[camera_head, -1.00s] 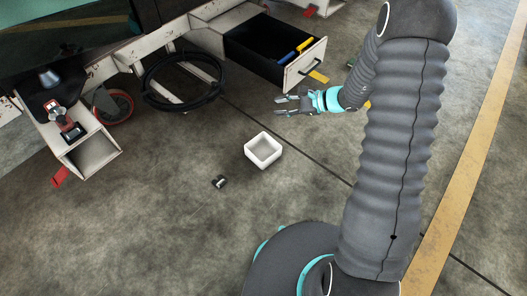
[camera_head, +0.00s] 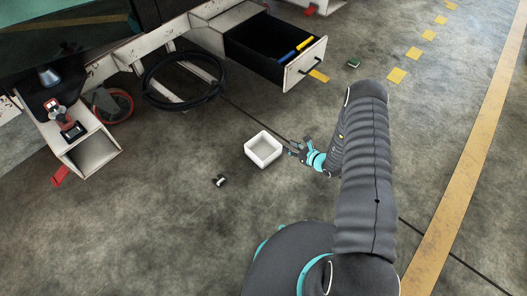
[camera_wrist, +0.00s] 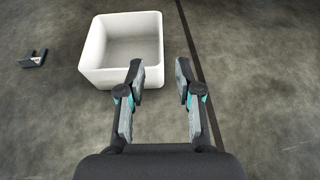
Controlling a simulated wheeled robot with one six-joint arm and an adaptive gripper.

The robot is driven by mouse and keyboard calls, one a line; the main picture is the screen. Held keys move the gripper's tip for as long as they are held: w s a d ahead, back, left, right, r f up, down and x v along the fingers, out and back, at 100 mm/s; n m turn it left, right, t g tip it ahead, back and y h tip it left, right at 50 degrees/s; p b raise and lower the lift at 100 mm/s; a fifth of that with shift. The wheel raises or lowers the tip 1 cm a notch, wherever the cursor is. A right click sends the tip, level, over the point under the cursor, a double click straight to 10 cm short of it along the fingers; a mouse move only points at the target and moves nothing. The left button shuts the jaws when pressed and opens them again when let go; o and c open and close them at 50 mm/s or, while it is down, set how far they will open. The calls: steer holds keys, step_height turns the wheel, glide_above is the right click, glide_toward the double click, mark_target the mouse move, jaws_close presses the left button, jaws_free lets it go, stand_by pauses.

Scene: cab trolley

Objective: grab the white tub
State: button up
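The white tub (camera_head: 263,149) is a small, open, square box standing upright on the concrete floor, and it looks empty. My gripper (camera_head: 298,148) is close beside its right side in the head view. In the wrist view the tub (camera_wrist: 92,66) is ahead and to the left. My gripper (camera_wrist: 159,80) is open there, with nothing between its fingers. The left finger overlaps the tub's near right corner in the picture; I cannot tell whether it touches.
A small dark part (camera_head: 220,181) lies left of the tub. Behind are a trolley with an open black drawer (camera_head: 262,50), a coiled black hose (camera_head: 184,80) and a red-rimmed wheel (camera_head: 113,105). A small green item (camera_head: 353,63) lies farther right.

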steer(key=x, duration=0.7)
steer(key=shift+x, duration=2.6)
steer(key=shift+f, duration=0.1)
steer(key=shift+c, duration=0.2)
jaws_close()
